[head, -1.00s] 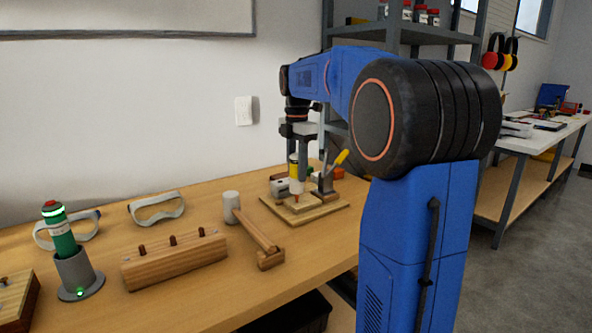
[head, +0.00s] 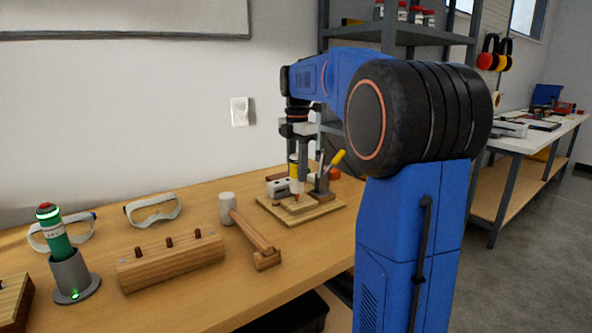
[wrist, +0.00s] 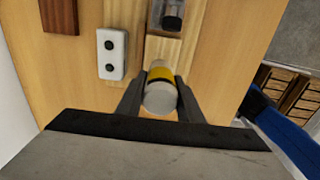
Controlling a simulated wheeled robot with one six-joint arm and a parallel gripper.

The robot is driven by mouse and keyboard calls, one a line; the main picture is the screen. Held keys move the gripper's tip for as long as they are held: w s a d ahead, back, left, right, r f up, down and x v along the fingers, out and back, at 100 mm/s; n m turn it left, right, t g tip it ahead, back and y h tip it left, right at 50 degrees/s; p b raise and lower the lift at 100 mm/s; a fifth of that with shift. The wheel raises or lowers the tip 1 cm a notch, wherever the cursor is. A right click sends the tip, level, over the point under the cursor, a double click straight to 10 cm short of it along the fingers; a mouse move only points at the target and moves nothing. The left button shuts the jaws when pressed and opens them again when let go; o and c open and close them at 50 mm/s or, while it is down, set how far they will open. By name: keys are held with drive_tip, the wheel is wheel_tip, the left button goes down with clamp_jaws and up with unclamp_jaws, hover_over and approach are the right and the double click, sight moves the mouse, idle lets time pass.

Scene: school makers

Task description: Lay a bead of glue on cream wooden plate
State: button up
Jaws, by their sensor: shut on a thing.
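My gripper (head: 298,158) points down and is shut on a glue bottle (head: 294,172), white with a yellow band and an orange nozzle pointing down. The bottle also shows between the fingers in the wrist view (wrist: 160,92). The nozzle tip is at or just above the cream wooden plate (head: 306,204); I cannot tell whether it touches. The plate lies on a larger wooden board (head: 334,208) and shows ahead of the bottle in the wrist view (wrist: 163,50). A clamp with a yellow handle (head: 338,157) stands at the plate's far side. No glue bead is discernible.
A mallet (head: 254,238), a wooden block with pegs (head: 170,262), goggles (head: 154,210) and a green cylinder in a grey holder (head: 72,275) stand left. The bench front between mallet and arm is clear.

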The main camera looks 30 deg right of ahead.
drive_tip(key=shift+d, duration=1.05)
idle(0.7)
drive_tip(key=shift+r, duration=3.5)
drive_tip(key=shift+s, duration=0.1)
